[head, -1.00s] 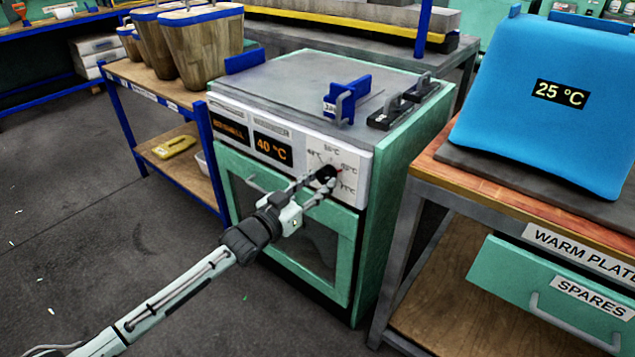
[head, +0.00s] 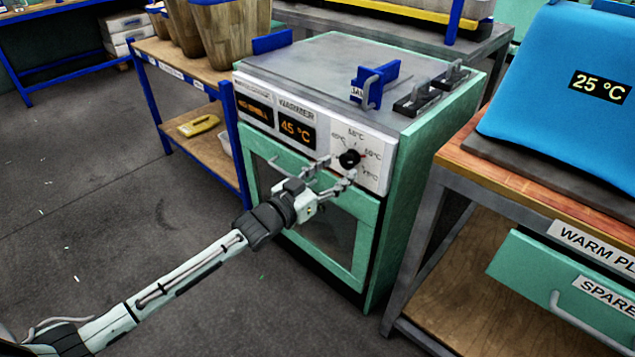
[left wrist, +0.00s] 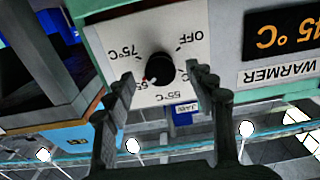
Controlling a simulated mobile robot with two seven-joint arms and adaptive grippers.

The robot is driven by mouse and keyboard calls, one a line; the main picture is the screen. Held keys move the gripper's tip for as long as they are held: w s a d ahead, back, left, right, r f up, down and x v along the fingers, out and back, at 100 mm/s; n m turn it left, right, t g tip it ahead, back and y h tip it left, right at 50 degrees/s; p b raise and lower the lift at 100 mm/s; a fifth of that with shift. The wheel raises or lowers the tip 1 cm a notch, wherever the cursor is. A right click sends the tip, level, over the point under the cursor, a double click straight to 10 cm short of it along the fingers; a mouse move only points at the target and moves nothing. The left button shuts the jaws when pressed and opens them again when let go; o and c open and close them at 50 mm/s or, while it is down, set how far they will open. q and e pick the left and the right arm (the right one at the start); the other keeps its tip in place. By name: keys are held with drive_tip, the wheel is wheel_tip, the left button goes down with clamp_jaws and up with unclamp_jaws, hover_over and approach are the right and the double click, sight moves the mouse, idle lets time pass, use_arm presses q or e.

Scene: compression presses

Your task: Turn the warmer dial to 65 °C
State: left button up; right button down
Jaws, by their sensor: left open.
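The warmer dial (head: 349,159) is a round black knob on the white front panel of the green warmer. Its pointer faces the 65 °C mark in the head view. The warmer display (head: 297,131) reads 45 °C. My left gripper (head: 340,172) is open just in front of and below the dial. In the left wrist view, upside down, the dial (left wrist: 158,68) shows between the tips of the two spread fingers (left wrist: 161,80), with gaps beside it. One finger partly covers the 65 label. My right gripper is not in view.
A blue clamp-like part (head: 376,84) and dark handles (head: 425,98) sit on top of the warmer. A wooden bench (head: 500,165) with a blue-covered unit (head: 560,95) reading 25 °C stands at the right. A blue-framed shelf (head: 190,140) stands at the left.

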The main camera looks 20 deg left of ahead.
use_arm(q)
drive_tip(key=v, duration=1)
drive_tip(key=shift+r, duration=0.1)
